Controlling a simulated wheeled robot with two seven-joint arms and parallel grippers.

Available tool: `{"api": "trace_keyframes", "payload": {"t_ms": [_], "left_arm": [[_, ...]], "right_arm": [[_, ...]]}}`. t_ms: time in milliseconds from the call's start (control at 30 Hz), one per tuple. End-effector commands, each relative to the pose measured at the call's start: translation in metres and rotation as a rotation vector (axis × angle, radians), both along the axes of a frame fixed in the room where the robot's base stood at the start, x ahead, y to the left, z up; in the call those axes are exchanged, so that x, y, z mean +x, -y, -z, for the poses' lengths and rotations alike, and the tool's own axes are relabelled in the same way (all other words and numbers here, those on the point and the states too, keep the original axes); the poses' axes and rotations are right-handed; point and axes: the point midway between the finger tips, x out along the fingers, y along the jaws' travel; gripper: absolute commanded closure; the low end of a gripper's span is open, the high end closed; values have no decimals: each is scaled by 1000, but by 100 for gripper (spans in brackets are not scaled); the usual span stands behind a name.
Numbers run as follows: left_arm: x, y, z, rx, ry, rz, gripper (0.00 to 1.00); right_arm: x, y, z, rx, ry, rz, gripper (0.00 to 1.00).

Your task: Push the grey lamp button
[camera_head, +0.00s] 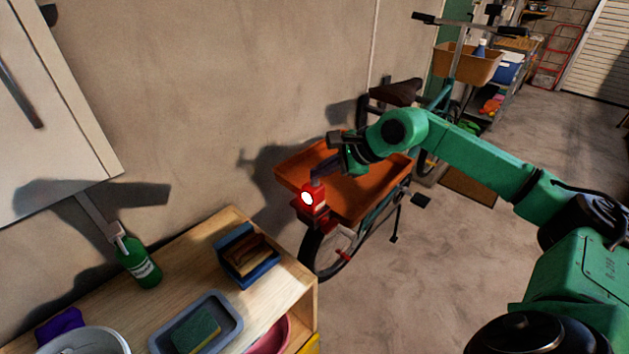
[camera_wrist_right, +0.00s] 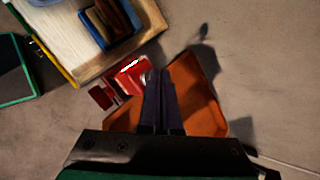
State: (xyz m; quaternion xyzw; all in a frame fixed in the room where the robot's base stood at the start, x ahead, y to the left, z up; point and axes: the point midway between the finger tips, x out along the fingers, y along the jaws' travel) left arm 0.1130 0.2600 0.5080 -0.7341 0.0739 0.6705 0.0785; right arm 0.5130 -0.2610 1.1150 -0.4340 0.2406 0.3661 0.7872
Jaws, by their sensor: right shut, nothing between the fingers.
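A red bike lamp (camera_head: 317,205) sits at the front edge of the orange basket, and its round front glows white. It also shows in the wrist view (camera_wrist_right: 130,76), left of the fingertips. A small grey spot, likely the button, shows at the lamp's edge by the fingers, partly hidden by them. My right gripper (camera_head: 318,178) is shut and empty, with its tips at the top of the lamp. In the wrist view its two dark fingers (camera_wrist_right: 160,74) lie together. I cannot tell whether they touch the button. My left gripper is out of view.
The orange basket (camera_head: 290,177) surrounds the space below my right wrist. A wooden shelf (camera_head: 180,262) with a green bottle (camera_head: 138,265), a blue box (camera_head: 265,273) and a grey tray (camera_head: 235,325) stands at lower left. The wall is close behind; the floor at right is open.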

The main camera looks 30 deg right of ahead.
Motion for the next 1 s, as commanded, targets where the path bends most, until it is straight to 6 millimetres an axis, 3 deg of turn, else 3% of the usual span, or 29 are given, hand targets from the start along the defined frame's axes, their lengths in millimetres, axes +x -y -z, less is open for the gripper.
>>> {"api": "trace_keyframes", "payload": {"t_ms": [533,800,1000], "left_arm": [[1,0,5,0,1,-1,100],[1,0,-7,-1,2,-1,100],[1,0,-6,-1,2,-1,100]], "right_arm": [[0,0,4,0,0,0,100],[0,0,-13,1,0,-1,100],[0,0,-13,1,0,1,100]]}}
